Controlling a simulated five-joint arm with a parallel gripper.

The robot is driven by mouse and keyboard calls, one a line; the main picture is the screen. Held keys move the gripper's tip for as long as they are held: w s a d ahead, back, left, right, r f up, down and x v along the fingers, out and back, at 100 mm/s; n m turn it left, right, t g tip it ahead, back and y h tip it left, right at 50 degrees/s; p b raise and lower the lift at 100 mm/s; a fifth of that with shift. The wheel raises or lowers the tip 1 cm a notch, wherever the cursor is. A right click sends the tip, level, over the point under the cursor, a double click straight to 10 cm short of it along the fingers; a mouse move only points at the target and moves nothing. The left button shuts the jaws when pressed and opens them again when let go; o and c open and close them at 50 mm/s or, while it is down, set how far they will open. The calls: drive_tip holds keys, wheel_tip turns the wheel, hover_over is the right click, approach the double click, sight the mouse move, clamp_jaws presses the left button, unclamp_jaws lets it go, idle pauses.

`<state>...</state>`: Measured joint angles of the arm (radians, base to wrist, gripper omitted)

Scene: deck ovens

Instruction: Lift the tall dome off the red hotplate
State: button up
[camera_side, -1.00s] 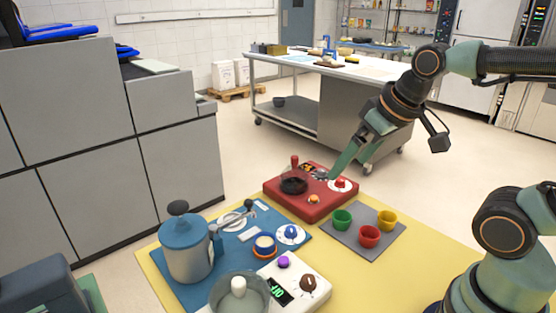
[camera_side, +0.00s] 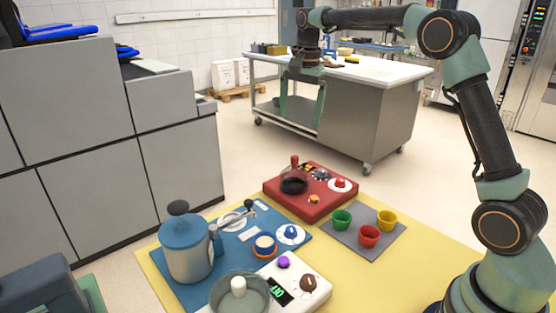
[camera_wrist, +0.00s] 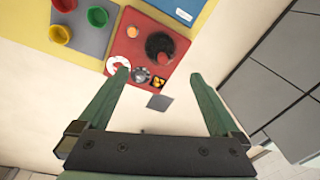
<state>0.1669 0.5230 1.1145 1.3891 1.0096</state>
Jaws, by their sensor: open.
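The red hotplate (camera_side: 318,200) lies at the back of the yellow mat. On its left part is a dark round piece (camera_side: 293,187) with an upright red handle (camera_side: 294,163). I take this for the dome; its outline is hard to make out and may be see-through. My gripper (camera_side: 302,112) points down, open and empty, well above the hotplate. Its spread fingers (camera_wrist: 159,75) show nothing held.
A blue canister-like cover (camera_side: 187,250) with a dark knob stands front left on a blue plate. Coloured cups (camera_side: 369,235) stand on a grey mat (camera_side: 350,242) right of the hotplate. A steel table (camera_side: 370,115) stands behind.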

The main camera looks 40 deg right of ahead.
sight(296, 157)
drive_tip(key=w+f+m, duration=0.1)
drive_tip(key=f, duration=0.4)
drive_tip(key=w+d+f+m, duration=0.1)
drive_tip(key=f, duration=0.4)
drive_tip(key=w+d+f+g, duration=0.1)
drive_tip(key=f, duration=0.5)
drive_tip(key=shift+w+d+m, duration=0.25)
drive_tip(key=shift+m, duration=0.15)
drive_tip(key=c, duration=1.2)
